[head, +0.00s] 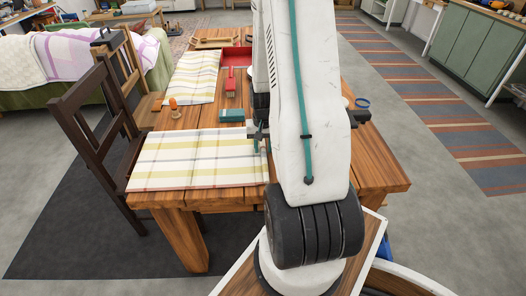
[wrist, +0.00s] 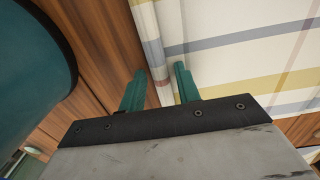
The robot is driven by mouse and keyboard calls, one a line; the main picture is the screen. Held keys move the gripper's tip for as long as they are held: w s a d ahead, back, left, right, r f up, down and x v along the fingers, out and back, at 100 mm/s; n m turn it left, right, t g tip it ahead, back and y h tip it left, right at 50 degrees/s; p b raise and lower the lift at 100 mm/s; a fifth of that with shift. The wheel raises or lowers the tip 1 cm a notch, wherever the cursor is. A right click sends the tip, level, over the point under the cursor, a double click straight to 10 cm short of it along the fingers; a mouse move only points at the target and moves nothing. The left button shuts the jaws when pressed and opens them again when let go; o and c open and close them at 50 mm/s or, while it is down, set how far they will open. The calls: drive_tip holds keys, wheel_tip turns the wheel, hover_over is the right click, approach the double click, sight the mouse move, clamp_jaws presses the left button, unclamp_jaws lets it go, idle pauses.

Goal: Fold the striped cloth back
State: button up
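A white cloth with yellow and grey stripes (head: 195,160) lies flat at the near left of the wooden table, its front edge at the table's edge. A second similar striped cloth (head: 192,75) lies farther back. My gripper (head: 262,146) is at the right edge of the near cloth, partly hidden by my arm. In the wrist view, its two teal fingers (wrist: 160,88) stand apart, on either side of the cloth's edge. A narrow folded or doubled band (wrist: 151,40) runs along that edge of the cloth (wrist: 235,55). I cannot tell whether the fingers touch it.
A dark wooden chair (head: 100,125) is against the left side.

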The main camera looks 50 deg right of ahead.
drive_tip(key=c, duration=0.6)
drive_tip(key=shift+o, duration=0.2)
wheel_tip(320, 180, up, 9)
drive_tip(key=w+a, duration=0.1)
drive_tip(key=shift+w, duration=0.15)
drive_tip(key=shift+a, duration=0.1)
drive_tip(key=w+a+r, duration=0.3)
drive_tip(key=r, duration=0.4)
drive_tip(key=shift+w+r, duration=0.25)
drive_tip(key=shift+w, duration=0.1)
drive_tip(key=shift+a, duration=0.1)
drive_tip(key=w+a+r, duration=0.4)
drive_tip(key=w+r, duration=0.1)
drive_tip(key=shift+w+a, duration=0.3)
drive_tip(key=shift+a, duration=0.05)
drive_tip(key=shift+r, duration=0.15)
drive_tip(key=w+a+r, duration=0.2)
drive_tip(key=w+a, duration=0.4)
drive_tip(key=w, duration=0.1)
